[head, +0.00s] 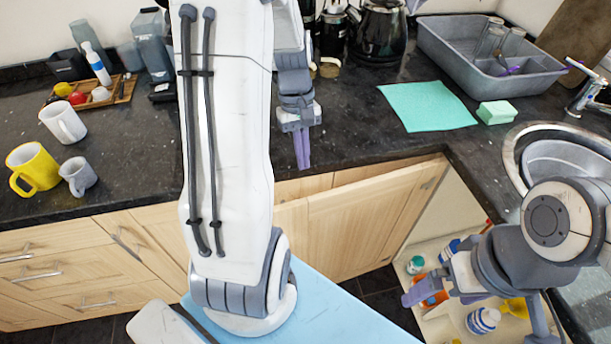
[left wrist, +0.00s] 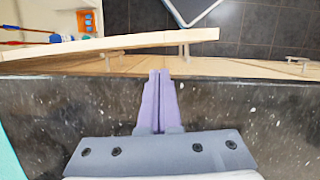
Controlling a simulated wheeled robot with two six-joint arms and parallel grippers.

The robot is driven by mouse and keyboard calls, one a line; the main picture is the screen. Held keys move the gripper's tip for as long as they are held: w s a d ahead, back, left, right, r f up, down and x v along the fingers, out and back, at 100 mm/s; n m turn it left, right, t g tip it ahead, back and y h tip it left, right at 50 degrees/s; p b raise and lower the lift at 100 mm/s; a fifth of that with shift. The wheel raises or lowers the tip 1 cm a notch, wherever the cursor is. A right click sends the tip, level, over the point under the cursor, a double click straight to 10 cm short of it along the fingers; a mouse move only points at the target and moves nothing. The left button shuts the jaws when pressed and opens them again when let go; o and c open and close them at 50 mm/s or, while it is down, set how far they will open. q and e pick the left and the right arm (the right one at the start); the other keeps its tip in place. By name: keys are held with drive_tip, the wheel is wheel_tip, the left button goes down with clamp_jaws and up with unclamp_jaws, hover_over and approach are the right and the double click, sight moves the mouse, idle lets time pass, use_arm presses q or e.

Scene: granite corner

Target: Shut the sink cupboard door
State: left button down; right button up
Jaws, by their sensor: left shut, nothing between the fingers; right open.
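The sink cupboard door (head: 350,230) is pale wood and stands wide open, its leaf running across in front of the left cabinet fronts. In the left wrist view, the door's top edge (left wrist: 110,45) slants away from the cabinets, leaving a narrow gap at its free end. A handle (left wrist: 185,49) shows in that gap. My left gripper (head: 303,150) is shut and empty, pointing down at the counter's front edge, beside the gap; its fingers also show in the left wrist view (left wrist: 160,73). My right gripper (head: 438,297) is open and empty, by the cupboard opening.
The open cupboard holds a blue-and-white bottle (head: 482,320) and other small items. The dark counter (head: 370,138) carries a turquoise cloth (head: 427,106), a sponge (head: 497,112), a grey tub (head: 450,50) and mugs (head: 63,122). The sink (head: 515,150) is at right.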

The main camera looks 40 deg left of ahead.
use_arm(q)
drive_tip(key=x, duration=0.4)
drive_tip(key=b+x, duration=0.1)
drive_tip(key=x, duration=0.4)
drive_tip(key=shift+d, duration=0.25)
